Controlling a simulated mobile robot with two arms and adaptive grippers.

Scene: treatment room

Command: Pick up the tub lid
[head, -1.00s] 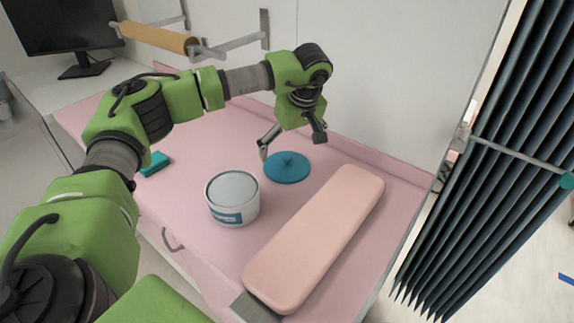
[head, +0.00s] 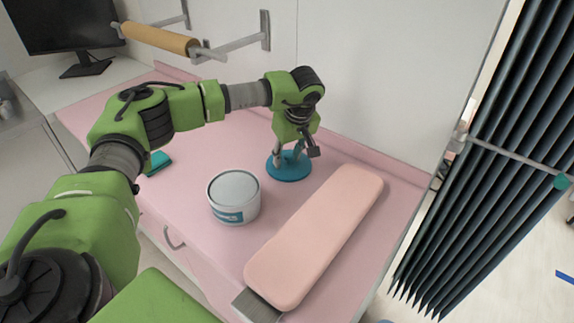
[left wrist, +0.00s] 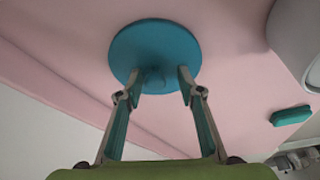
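The tub lid (head: 290,172) is a round blue disc with a small knob, lying flat on the pink counter. It also shows in the left wrist view (left wrist: 160,45), with its knob between my fingertips. My left gripper (head: 289,160) is directly over the lid, pointing down. In the left wrist view the fingers (left wrist: 158,78) are apart on either side of the knob, with a gap on each side. The white tub (head: 234,198) stands open to the left and nearer. My right gripper is not in view.
A long peach cushion (head: 315,237) lies right of the tub. A teal block (head: 158,162) lies at the left. A wall-mounted roll holder (head: 158,39) hangs above the counter's back. A dark folded curtain (head: 480,160) is at the right.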

